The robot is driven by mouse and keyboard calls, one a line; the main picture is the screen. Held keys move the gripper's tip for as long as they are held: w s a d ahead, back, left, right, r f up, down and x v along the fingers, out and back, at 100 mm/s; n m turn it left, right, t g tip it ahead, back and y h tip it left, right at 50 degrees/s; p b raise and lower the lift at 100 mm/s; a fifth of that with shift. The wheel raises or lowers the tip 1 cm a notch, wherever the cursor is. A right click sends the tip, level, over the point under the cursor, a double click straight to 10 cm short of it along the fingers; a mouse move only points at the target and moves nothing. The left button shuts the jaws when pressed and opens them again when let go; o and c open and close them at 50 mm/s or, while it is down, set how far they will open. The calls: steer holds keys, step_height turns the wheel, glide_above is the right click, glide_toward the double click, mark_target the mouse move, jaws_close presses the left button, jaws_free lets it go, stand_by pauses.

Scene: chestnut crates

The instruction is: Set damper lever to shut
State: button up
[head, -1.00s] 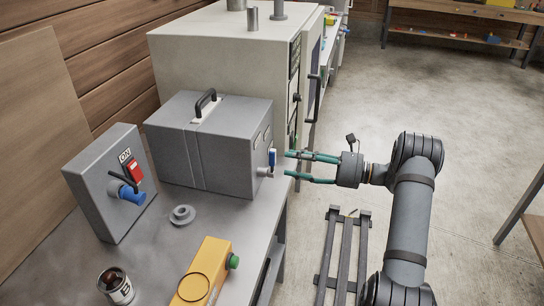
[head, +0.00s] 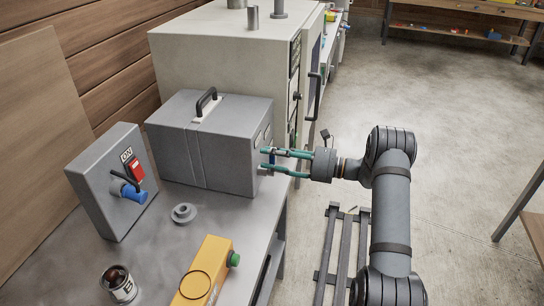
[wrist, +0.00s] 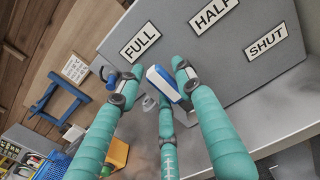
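The damper lever (wrist: 168,86) is a blue and white handle on the face of the grey box (head: 205,150). The face carries the plates FULL (wrist: 140,41), HALF (wrist: 213,14) and SHUT (wrist: 267,43). I cannot tell exactly which plate the lever points at. My gripper (head: 265,161) is at the box's right face, and its teal fingers hide most of the lever in the head view. In the wrist view my gripper (wrist: 154,80) is open, with the lever between its spread fingertips, nearest the right one. Contact is not clear.
A grey switch box (head: 100,190) with a blue knob stands left of the grey box. A grey flanged disc (head: 183,213), a can (head: 118,285) and a yellow box (head: 207,270) with a green button are on the bench. A large pale cabinet (head: 220,65) stands behind.

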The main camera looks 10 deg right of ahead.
jaws_close()
stand_by(0.6)
